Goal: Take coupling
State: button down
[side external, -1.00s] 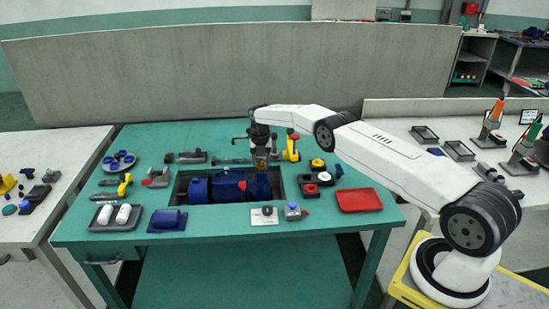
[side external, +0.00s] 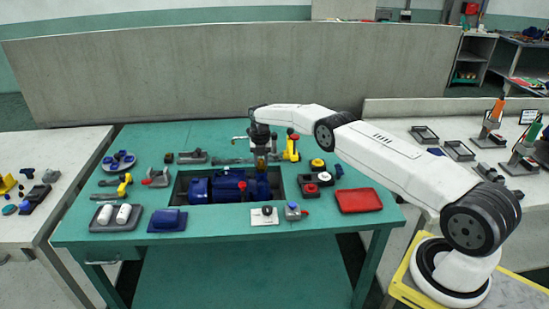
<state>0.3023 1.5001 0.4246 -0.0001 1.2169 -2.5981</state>
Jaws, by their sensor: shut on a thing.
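My gripper (side external: 261,154) points down over the right end of the blue motor and pump unit (side external: 222,186), which lies in a recess in the green bench. It is shut on a small brass-brown piece that I take to be the coupling (side external: 261,165). The piece shows just below the jaws, right above the unit. It is too small to tell whether it touches the unit. The fingers hide part of it.
A red tray (side external: 359,200) lies at the bench's right. A grey tray with white cylinders (side external: 116,217) and a blue block (side external: 167,220) lie front left. A yellow-handled tool (side external: 292,148) stands close right of the gripper.

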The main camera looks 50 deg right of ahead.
aim_at(261, 160)
jog(key=shift+r, duration=0.8)
dwell(0.6)
jog(key=shift+r, duration=2.05)
